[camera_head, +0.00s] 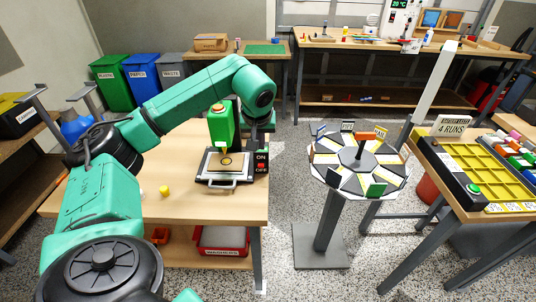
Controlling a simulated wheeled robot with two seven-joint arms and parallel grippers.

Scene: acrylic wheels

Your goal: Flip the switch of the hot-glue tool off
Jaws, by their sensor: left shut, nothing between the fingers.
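The hot-glue tool is a green upright body (222,127) over a pale square plate (212,174) on the wooden table in the head view. Its switch (261,164) is a small dark box at the plate's right, marked ON above and OFF below, with a red part near OFF. The lever position is too small to tell. My left arm arches over the tool from the left. My left gripper (262,146) is shut and empty, pointing down just above the switch. I cannot tell whether it touches the switch. My right gripper is not in view.
A small yellow piece (165,190) lies on the wooden table (110,205). A round stand with labelled sections (355,165) is to the right. Beyond it is a table with a yellow tray (487,175). Bins stand at the back left. Floor shows between the tables.

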